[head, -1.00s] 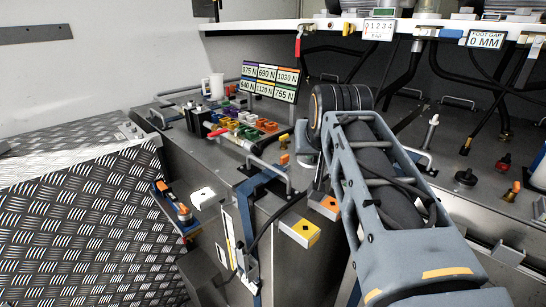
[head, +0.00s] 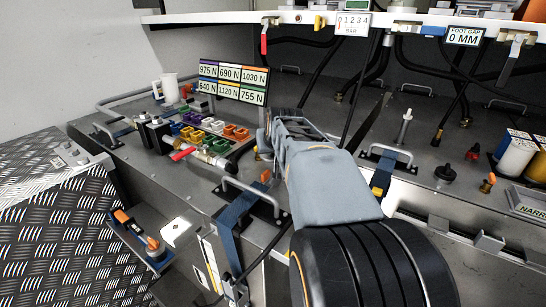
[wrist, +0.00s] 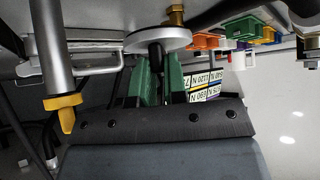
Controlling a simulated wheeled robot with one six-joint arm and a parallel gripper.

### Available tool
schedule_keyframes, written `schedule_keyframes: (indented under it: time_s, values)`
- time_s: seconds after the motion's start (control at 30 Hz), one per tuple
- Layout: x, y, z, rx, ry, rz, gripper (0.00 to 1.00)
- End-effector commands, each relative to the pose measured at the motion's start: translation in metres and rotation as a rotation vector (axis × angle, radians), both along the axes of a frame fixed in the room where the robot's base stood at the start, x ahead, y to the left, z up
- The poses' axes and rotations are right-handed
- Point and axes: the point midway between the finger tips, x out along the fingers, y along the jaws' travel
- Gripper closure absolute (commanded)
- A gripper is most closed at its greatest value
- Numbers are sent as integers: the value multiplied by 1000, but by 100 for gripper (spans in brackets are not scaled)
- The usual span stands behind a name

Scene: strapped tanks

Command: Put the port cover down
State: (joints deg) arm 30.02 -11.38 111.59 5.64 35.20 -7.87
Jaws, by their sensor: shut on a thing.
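The port cover, a light grey disc (wrist: 157,40) with a black knob in its middle, shows at the top of the wrist view, which looks upside down. My gripper (wrist: 158,75) has its two green fingers shut on the black knob. The disc is close to the grey metal top (wrist: 95,32); I cannot tell whether it touches it. In the head view my arm hides the gripper and the cover.
In the wrist view a brass fitting (wrist: 176,14) is right beside the disc, and a metal handle (wrist: 95,68) and a yellow-tipped rod (wrist: 66,112) are left of it.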

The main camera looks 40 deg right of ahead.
Motion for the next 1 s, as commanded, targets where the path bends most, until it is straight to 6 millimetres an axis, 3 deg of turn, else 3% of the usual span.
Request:
schedule_keyframes:
  time_s: [0.37,0.6,1.0]
  values:
    - [15,-15,-25,1,2,-5,100]
    - [17,-17,-54,0,1,-6,100]
    - [17,-17,-59,0,-1,-6,100]
